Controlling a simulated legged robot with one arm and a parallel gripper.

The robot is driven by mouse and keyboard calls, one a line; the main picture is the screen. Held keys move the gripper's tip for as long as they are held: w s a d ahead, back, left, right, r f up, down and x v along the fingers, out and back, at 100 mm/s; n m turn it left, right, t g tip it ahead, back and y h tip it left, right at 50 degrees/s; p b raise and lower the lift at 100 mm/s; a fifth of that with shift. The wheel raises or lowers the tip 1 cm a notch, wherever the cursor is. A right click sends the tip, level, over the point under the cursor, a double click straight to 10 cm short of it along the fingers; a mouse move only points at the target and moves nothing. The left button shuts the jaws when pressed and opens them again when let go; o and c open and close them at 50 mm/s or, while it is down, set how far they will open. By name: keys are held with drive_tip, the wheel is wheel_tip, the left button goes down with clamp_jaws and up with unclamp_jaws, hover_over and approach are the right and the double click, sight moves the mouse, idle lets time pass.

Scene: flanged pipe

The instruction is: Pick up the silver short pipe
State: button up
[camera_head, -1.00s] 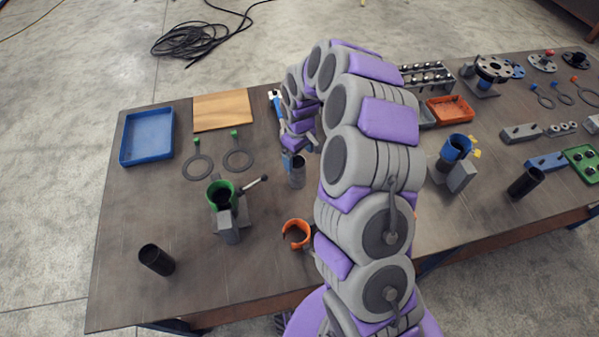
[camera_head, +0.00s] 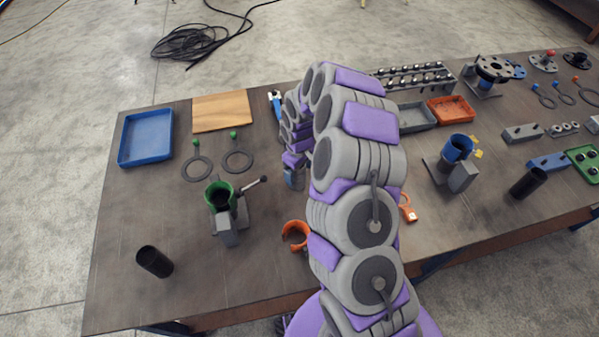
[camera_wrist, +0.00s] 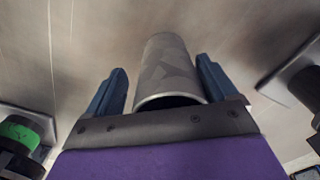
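The silver short pipe (camera_wrist: 168,75) shows in the wrist view, a grey, faintly patterned tube with its open end towards the camera. My gripper (camera_wrist: 160,68) is open, with one blue finger on each side of the pipe. A narrow gap shows at the left finger; the right finger is very close to the pipe, and I cannot tell whether it touches. In the head view my gripper (camera_head: 294,180) is low over the table, and I cannot make out the pipe there.
On the table (camera_head: 130,215) stand a green-topped clamp holder (camera_head: 222,197) left of my gripper, an orange ring (camera_head: 295,233) in front, and a dark tube (camera_head: 155,262) at front left. A blue tray (camera_head: 146,137) and wooden board (camera_head: 222,110) lie behind. A blue-ringed holder (camera_head: 457,150) stands right.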

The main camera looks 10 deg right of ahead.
drive_tip(key=shift+a, duration=0.85)
drive_tip(key=c, duration=0.5)
drive_tip(key=shift+c, duration=0.4)
drive_tip(key=shift+d, duration=0.85)
drive_tip(key=c, duration=0.6)
drive_tip(key=shift+a, duration=0.4)
drive_tip(key=shift+a+r, duration=0.3)
drive_tip(key=shift+r, duration=0.3)
drive_tip(key=r, duration=0.5)
drive_tip(key=d+r+p, duration=0.1)
drive_tip(key=r, duration=0.1)
drive_tip(key=shift+w+r, duration=0.1)
drive_tip(key=shift+r, duration=0.2)
drive_tip(key=a+r, duration=0.2)
drive_tip(key=shift+a+r, duration=0.1)
drive_tip(key=shift+r, duration=0.2)
drive_tip(key=s+a+r+n+b, duration=0.1)
drive_tip(key=s+a+r+n, duration=0.15)
drive_tip(key=a, duration=0.55)
drive_tip(key=s+a+r+n+b, duration=0.2)
drive_tip(key=a+r, duration=0.2)
drive_tip(key=a, duration=0.3)
drive_tip(key=s+a+r+n+b, duration=0.1)
drive_tip(key=s+a+r+n, duration=0.15)
drive_tip(key=a, duration=0.55)
drive_tip(key=shift+d+f+m+b, duration=0.15)
drive_tip(key=shift+f+m+b, duration=0.35)
drive_tip(key=shift+f+b, duration=1.25)
